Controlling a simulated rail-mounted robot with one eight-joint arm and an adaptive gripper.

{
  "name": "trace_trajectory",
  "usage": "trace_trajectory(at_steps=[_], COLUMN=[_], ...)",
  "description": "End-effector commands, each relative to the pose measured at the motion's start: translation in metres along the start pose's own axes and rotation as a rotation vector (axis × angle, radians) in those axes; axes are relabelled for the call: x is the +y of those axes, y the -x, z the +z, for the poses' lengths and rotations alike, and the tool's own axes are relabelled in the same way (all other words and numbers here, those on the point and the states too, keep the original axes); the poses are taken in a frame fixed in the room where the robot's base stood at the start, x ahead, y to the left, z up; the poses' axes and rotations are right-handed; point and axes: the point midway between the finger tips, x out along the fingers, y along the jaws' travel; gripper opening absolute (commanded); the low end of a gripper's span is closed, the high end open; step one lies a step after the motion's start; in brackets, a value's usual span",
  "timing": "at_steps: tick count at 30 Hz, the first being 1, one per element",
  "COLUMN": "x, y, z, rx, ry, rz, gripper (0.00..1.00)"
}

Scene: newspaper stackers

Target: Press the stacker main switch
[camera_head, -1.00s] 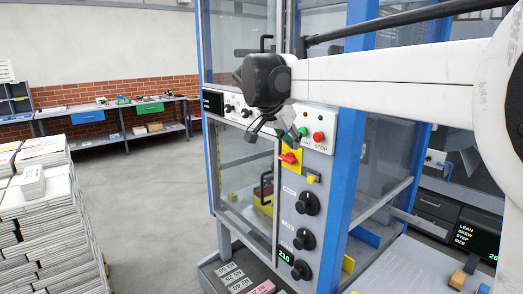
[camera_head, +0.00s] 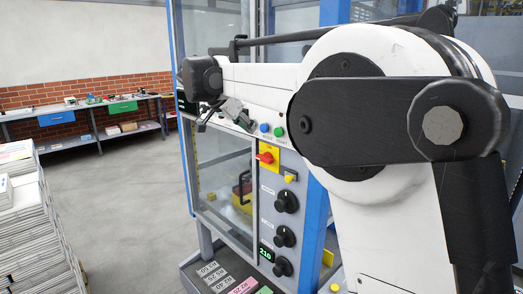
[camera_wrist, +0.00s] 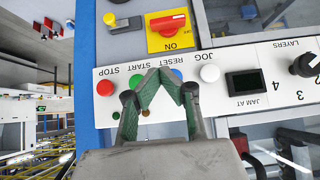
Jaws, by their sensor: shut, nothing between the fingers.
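The red rotary switch (camera_head: 266,157) sits on a yellow plate on the stacker's front, below the white button strip. In the wrist view the red switch (camera_wrist: 168,24) is upside down at the top, with its handle lying roughly crosswise and "ON" printed on the plate. My gripper (camera_head: 248,124) is in front of the button strip, above and left of the switch. In the wrist view my gripper (camera_wrist: 160,72) has its fingertips together, empty, over the strip near the blue RESET button (camera_wrist: 176,74), apart from the switch. Whether the tips touch the strip I cannot tell.
The strip also has a red STOP button (camera_wrist: 104,88), green START button (camera_wrist: 135,82) and white JOG button (camera_wrist: 210,73). A newspaper stack (camera_head: 45,225) stands at left; floor between is clear.

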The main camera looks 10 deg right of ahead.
Motion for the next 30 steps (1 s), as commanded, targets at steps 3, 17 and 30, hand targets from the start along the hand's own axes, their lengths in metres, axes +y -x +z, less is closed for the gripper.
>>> trace_trajectory(at_steps=[3, 17, 30], x=[0.000, 0.001, 0.000], y=[-0.009, -0.089, -0.126], z=[-0.001, -0.002, 0.027], rx=[0.000, 0.000, 0.000], ry=[-0.001, -0.002, 0.001], rz=[0.001, 0.002, 0.000], gripper=[0.00, 0.00, 0.00])
